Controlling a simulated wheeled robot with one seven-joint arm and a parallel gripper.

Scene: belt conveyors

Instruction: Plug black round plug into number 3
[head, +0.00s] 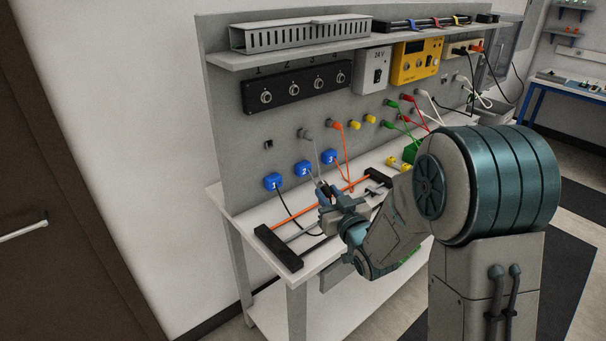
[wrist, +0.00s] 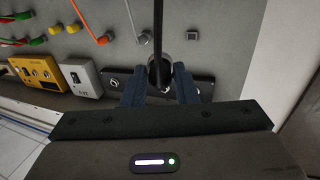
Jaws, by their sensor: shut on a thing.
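My gripper (head: 324,192) is low in front of the panel, above the bench top. In the wrist view my gripper (wrist: 159,84) is shut on the black round plug (wrist: 157,70), its black cable running up out of the picture. In the head view the plug cannot be made out at the fingers. The black socket strip (head: 281,96) is on the panel with round sockets numbered 1 to 4. Socket 3 (head: 318,83) looks empty. The strip (wrist: 206,88) also shows in the wrist view behind the fingers, partly hidden. The plug is apart from the strip.
A grey plug (head: 305,134) and an orange plug (head: 336,126) stick out of the panel below the strip. A shelf (head: 290,57) overhangs the strip.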

